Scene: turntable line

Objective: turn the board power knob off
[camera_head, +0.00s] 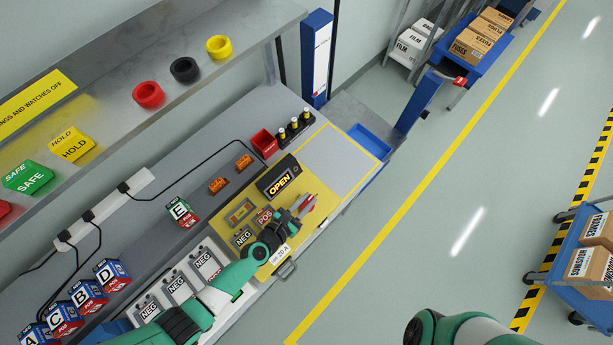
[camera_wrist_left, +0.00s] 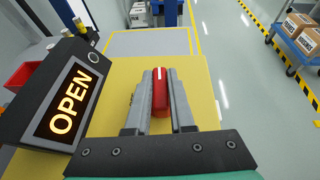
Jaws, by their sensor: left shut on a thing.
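A red, elongated knob (camera_wrist_left: 160,92) sits between the two grey fingers of my left gripper (camera_wrist_left: 160,98) in the left wrist view. The fingers are shut on its sides. In the head view my left gripper (camera_head: 303,205) is over the right part of the yellow board (camera_head: 325,187), and a little of the red knob (camera_head: 309,204) shows at its fingers. The knob's base and any position marks are hidden. A black display (camera_head: 278,178) on the board reads OPEN in lit letters; it also shows in the left wrist view (camera_wrist_left: 66,104). My right gripper is out of view.
Blocks marked NEG (camera_head: 243,237) and POS (camera_head: 264,216) are on the board close to my left arm. A red bin (camera_head: 264,143) and a rack of yellow-topped items (camera_head: 295,127) stand behind. The grey panel (camera_head: 328,150) beyond the board is clear.

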